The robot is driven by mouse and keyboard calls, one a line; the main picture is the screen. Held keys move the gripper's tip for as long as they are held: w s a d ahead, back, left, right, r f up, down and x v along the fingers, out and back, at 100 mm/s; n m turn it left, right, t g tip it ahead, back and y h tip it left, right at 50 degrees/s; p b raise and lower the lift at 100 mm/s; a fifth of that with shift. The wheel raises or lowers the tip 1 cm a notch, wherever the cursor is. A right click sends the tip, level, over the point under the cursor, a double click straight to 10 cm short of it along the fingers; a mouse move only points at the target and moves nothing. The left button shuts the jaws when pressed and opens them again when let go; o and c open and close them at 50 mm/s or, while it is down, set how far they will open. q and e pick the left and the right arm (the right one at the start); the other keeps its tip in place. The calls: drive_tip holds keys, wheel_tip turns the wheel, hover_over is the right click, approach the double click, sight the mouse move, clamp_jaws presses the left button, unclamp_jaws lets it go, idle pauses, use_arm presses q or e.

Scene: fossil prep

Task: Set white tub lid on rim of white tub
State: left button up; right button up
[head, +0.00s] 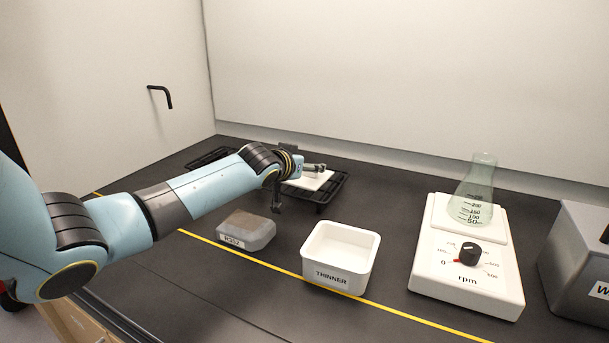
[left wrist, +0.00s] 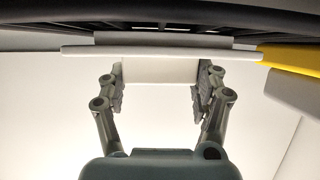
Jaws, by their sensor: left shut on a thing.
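The white tub (head: 342,252), labelled THINNER, stands open and empty on the dark bench, in front of the black rack. The white tub lid (head: 311,182) is at the black rack in the head view, partly hidden by my left gripper (head: 302,178). In the left wrist view the lid (left wrist: 225,55) is a thin white plate seen edge-on, with a white block-like grip (left wrist: 160,70) between the fingers. My left gripper (left wrist: 159,92) is shut on this grip. I cannot tell whether the lid touches the rack. My right gripper is not in view.
The black rack (head: 325,197) lies behind the tub. A grey labelled box (head: 248,229) stands left of the tub. A white stirrer (head: 466,272) with a glass flask (head: 474,195) stands at right, beside a grey metal box (head: 580,260). A yellow line (head: 400,310) crosses the bench.

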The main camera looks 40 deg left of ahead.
use_arm(q)
drive_tip(key=shift+r, duration=0.35)
drive_tip(key=r, duration=0.4)
drive_tip(key=shift+s+d, duration=0.15)
drive_tip(key=shift+d, duration=0.25)
drive_tip(key=s+d+r, duration=0.5)
drive_tip(key=d+r, duration=0.1)
drive_tip(key=d, duration=0.3)
drive_tip(key=shift+d+r, duration=0.15)
drive_tip(key=shift+d, duration=0.15)
